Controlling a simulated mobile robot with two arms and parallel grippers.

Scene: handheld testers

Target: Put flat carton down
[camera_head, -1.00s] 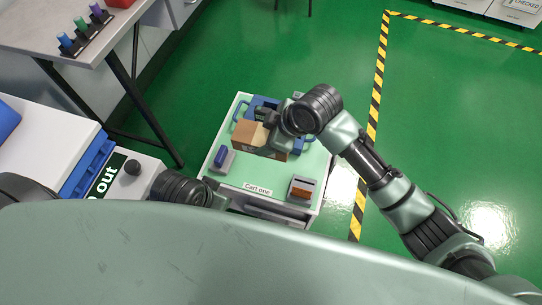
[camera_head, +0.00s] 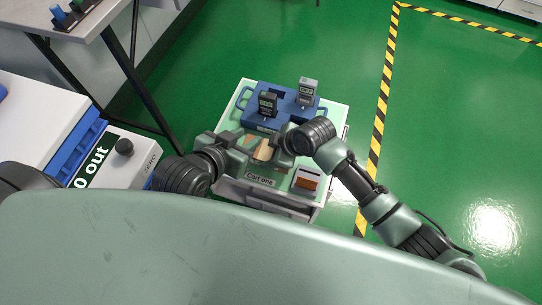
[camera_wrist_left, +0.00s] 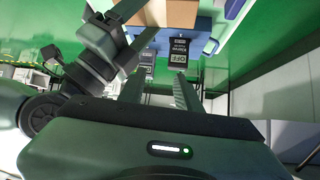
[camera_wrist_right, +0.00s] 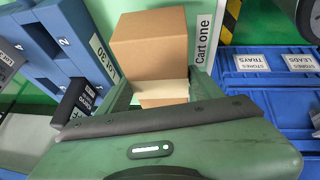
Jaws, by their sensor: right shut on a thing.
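The brown carton (camera_head: 263,152) is over the near half of the cart (camera_head: 335,115), partly hidden by my grippers. It shows as a box in the right wrist view (camera_wrist_right: 150,50), with a paler flap (camera_wrist_right: 160,92) below. My right gripper (camera_head: 275,147) is shut on the carton, its fingers on either side. My left gripper (camera_head: 238,146) is beside the carton on its left. Its fingers (camera_wrist_left: 162,88) stand apart with nothing between them. I cannot tell whether the carton touches the cart top.
A white bench unit (camera_head: 40,115) is at left.

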